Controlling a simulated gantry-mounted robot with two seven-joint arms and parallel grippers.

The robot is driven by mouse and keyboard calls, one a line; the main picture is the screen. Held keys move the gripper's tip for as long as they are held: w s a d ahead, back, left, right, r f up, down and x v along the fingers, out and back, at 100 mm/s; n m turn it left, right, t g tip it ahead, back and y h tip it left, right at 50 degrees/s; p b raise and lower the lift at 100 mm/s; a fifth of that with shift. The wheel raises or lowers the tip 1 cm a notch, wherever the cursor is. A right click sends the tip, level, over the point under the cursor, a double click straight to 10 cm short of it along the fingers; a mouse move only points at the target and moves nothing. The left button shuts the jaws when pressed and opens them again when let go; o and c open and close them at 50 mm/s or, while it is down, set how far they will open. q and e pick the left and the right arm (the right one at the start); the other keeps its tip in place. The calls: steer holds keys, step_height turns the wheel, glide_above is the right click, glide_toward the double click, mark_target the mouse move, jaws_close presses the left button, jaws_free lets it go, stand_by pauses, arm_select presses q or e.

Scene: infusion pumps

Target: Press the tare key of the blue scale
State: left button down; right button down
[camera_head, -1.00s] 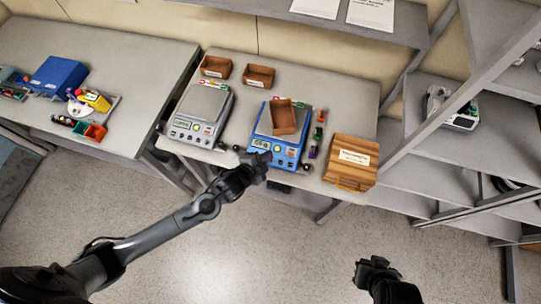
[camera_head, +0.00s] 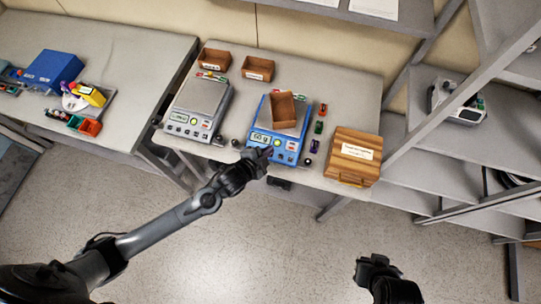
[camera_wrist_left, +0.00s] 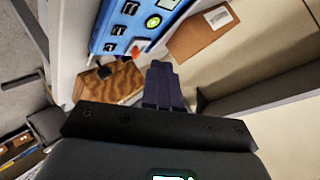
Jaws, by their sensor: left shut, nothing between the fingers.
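The blue scale (camera_head: 291,146) stands near the front edge of the middle table, with a brown open box (camera_head: 283,108) on its pan. Its lit display (camera_head: 261,138) seems to read 50 g. My left gripper (camera_head: 268,152) is at the scale's front panel, its fingers overlapping the panel's lower edge; contact cannot be told. In the left wrist view the shut, empty fingers (camera_wrist_left: 162,78) point toward the blue panel (camera_wrist_left: 130,32), which has several dark keys and a round yellow-green key (camera_wrist_left: 153,21). Key labels are unreadable. My right gripper (camera_head: 373,262) is low over the floor, away from the table.
A grey scale (camera_head: 195,108) stands left of the blue one. Two brown boxes (camera_head: 215,60) (camera_head: 258,68) sit behind. Small coloured weights (camera_head: 318,127) and a striped wooden box (camera_head: 353,156) are at the right. Shelving (camera_head: 455,150) stands further right.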

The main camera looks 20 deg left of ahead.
arm_select(q)
steer(key=f+b, duration=0.1)
steer(key=w+f+b, duration=0.1)
steer(key=f, duration=0.1)
steer(key=shift+f+b, duration=0.3)
steer(key=shift+b, duration=0.1)
steer(key=shift+w+f+b, duration=0.2)
steer(key=shift+f+b, duration=0.25)
steer(key=shift+f, duration=0.35)
steer(key=shift+a+f, duration=0.1)
stand_by(0.5)
steer(key=shift+w+f, duration=0.1)
steer(key=shift+f, duration=0.1)
stand_by(0.4)
